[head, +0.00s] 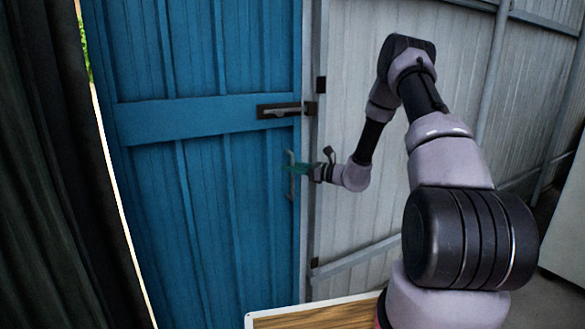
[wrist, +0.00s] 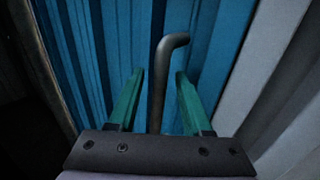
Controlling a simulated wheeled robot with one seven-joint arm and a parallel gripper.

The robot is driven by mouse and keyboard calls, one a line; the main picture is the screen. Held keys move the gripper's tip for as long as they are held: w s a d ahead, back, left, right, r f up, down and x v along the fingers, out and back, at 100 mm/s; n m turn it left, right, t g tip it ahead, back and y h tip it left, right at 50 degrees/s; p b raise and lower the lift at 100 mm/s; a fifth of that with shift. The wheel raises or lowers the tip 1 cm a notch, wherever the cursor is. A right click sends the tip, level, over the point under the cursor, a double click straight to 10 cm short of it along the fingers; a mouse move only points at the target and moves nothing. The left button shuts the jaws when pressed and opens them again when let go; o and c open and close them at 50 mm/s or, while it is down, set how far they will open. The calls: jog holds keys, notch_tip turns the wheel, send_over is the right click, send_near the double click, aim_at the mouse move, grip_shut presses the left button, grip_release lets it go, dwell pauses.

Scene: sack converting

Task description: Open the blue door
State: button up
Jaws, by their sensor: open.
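The blue door (head: 240,75) fills the left half of the head view and stands behind my gripper in the wrist view (wrist: 105,45). A dark latch (head: 279,111) sits across its right edge. Below it is a vertical grey handle (head: 291,180); in the wrist view the handle (wrist: 160,75) bends at its top. My gripper (head: 293,169) is at the handle. In the wrist view its two green fingers (wrist: 158,78) are open, with the handle between them. I cannot tell whether either finger touches it. The door looks closed against the frame.
A grey corrugated wall (head: 345,60) with metal rails stands right of the door. A dark curtain-like panel (head: 35,180) hangs at the far left, with a bright gap beside the door. A wooden board with a white edge (head: 310,317) lies low in front.

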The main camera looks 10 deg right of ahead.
grip_shut()
dwell(1.4)
